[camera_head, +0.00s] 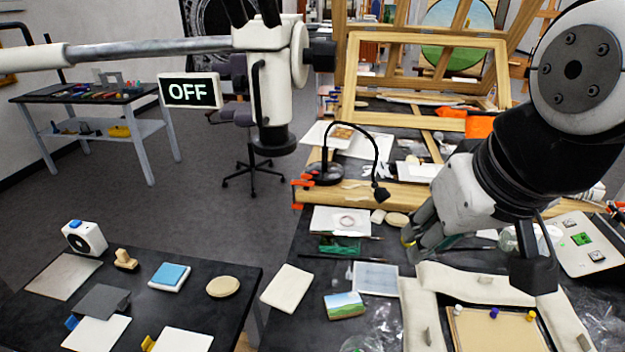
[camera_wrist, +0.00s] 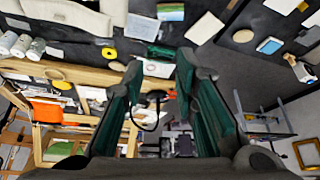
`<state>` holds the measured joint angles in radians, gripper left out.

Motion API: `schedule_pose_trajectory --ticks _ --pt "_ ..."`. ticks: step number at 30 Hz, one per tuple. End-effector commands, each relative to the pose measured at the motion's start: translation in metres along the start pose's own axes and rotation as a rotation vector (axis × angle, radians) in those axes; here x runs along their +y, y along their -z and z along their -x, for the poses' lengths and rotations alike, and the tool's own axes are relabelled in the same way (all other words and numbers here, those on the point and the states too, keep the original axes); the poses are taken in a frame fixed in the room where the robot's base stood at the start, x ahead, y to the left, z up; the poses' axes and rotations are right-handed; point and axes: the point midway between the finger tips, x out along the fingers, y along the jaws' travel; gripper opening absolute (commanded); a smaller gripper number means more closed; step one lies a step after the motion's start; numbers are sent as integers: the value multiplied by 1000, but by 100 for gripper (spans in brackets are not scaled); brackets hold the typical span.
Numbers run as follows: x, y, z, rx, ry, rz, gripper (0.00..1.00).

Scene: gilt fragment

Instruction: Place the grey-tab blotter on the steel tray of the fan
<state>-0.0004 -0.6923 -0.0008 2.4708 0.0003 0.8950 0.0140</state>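The fan (camera_head: 85,238) is a small white box with a dark round grille and a blue button, on the dark left table. The steel tray (camera_head: 63,276) is a bare flat grey plate in front of it. A white sheet with a blue tab (camera_head: 97,333) and one with a yellow tab (camera_head: 183,340) lie at that table's front. I cannot make out a blotter with a grey tab for certain. A plain off-white pad (camera_head: 286,288) lies at the right bench's left edge; no tab shows. My gripper (camera_head: 412,243) is open and empty above the right bench; its fingers (camera_wrist: 157,80) stand apart.
A dark grey piece (camera_head: 103,300), a stamp (camera_head: 125,259), a blue-topped block (camera_head: 170,275) and a round disc (camera_head: 222,287) share the left table. A desk lamp (camera_head: 326,172) and wooden frames stand behind the bench.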

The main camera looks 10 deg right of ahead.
Motion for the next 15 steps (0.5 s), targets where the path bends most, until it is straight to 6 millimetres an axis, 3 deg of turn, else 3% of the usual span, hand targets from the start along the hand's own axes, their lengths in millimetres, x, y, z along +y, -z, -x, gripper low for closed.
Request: schedule_pose_trajectory --ticks 8,15 --pt "0 25 -19 -47 0 -29 27" --pt "-1 58 -52 -115 -3 -69 27"
